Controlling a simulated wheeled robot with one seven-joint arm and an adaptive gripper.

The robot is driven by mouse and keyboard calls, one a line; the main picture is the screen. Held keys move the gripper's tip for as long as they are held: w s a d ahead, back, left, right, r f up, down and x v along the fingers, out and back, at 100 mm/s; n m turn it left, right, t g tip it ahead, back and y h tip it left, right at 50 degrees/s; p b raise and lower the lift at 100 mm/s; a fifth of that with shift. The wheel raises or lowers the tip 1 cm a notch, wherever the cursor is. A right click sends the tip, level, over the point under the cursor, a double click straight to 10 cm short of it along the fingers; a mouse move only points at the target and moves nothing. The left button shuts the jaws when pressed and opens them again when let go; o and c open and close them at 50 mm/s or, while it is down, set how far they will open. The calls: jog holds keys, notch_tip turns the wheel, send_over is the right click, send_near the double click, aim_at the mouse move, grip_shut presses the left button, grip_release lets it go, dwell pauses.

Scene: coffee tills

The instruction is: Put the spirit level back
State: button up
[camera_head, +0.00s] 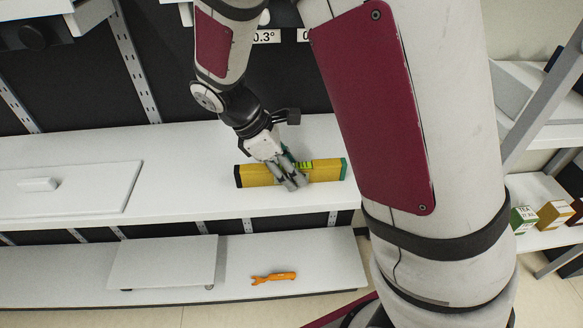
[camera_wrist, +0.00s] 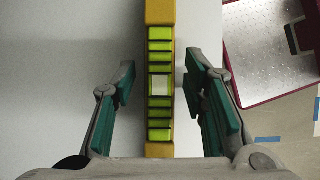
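The spirit level (camera_head: 325,170) is a yellow bar with dark and green end caps and a bright green vial section. It lies on the white upper shelf (camera_head: 200,205), near its front edge. My gripper (camera_head: 294,184) is over its middle, pointing down. In the wrist view the level (camera_wrist: 160,18) runs up the picture between the two green-padded fingers of my gripper (camera_wrist: 158,88). The fingers are apart, with a visible gap on each side of the level; the right gap is narrower. The level's lower end is hidden by my gripper.
A white panel with a small block (camera_head: 38,184) lies left on the same shelf. On the lower shelf are a raised white board (camera_head: 165,262) and an orange tool (camera_head: 273,277). Tea boxes (camera_head: 523,219) stand at the right. The shelf between panel and level is clear.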

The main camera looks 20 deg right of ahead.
jog(key=p+v, duration=0.3)
jog(key=v, duration=0.9)
jog(key=shift+r, duration=0.2)
jog(key=s+d+r+m+y, duration=0.2)
jog(key=s+d+r+m, duration=0.15)
jog(key=s, duration=0.25)
jog(key=s+d+r+m+y, duration=0.1)
jog(key=s+d+r+m, duration=0.15)
jog(key=s+r, duration=0.3)
jog(key=s+f+m+t+y, duration=0.1)
jog(key=s+m+t+y, duration=0.1)
jog(key=s+m, duration=0.6)
jog(key=s+t, duration=0.1)
jog(key=s, duration=0.6)
jog(key=shift+s+m+y, duration=0.3)
jog(key=shift+y, duration=0.1)
notch_tip(320, 180, up, 17)
jog(key=t+p, duration=0.3)
jog(key=p, duration=1.2)
jog(key=shift+f, duration=0.2)
